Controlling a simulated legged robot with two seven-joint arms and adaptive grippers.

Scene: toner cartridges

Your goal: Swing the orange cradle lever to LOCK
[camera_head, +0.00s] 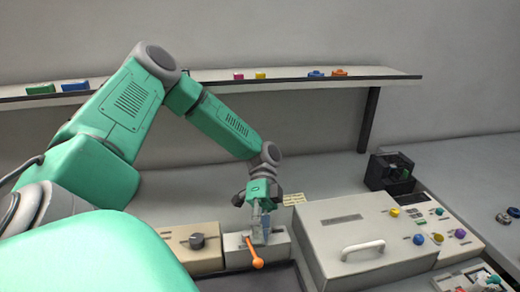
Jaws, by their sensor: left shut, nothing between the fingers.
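The orange lever (254,253) sticks out from the front of a pale grey cradle block (236,257). It has a round orange knob at its lower end and leans slightly from upper left to lower right. My left gripper (263,236) reaches down over the block, just above and behind the lever. Its fingers are shut and hold nothing. I cannot tell whether the fingertips touch the lever. No LOCK marking can be read. My right gripper is not in view.
A beige box with a dark knob (198,241) stands left of the cradle. A large grey unit with a white handle (362,250) and coloured buttons stands right. A black device (390,172) sits behind it. A shelf (300,75) with small coloured blocks runs along the wall.

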